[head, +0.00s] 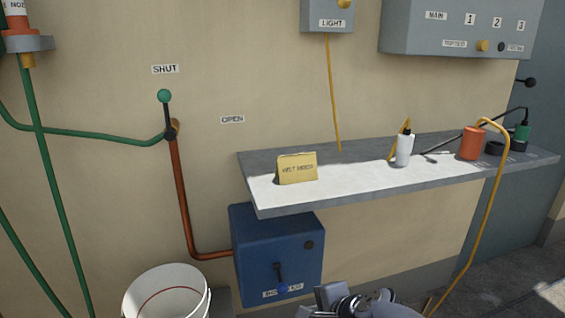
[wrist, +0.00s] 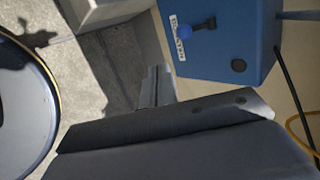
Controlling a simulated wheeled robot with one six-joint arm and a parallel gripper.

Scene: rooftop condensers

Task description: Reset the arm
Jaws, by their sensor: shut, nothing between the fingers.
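My arm shows as grey and silver links at the bottom of the head view (head: 350,303), in front of the blue box and below the shelf. In the wrist view my gripper (wrist: 156,90) is shut with nothing held. Its dark grey body fills the lower middle of that view. The blue box (head: 277,250) is mounted under the shelf, and its front has a dark lever. It also shows at the upper right of the wrist view (wrist: 235,35), apart from the gripper.
A shelf (head: 355,190) bears a yellow card (head: 297,168), a white bottle (head: 404,150) and an orange can (head: 472,143). A white bucket (head: 165,290) stands at lower left. A green-knobbed lever (head: 165,97) points up at SHUT. A yellow hose (head: 490,200) hangs at right.

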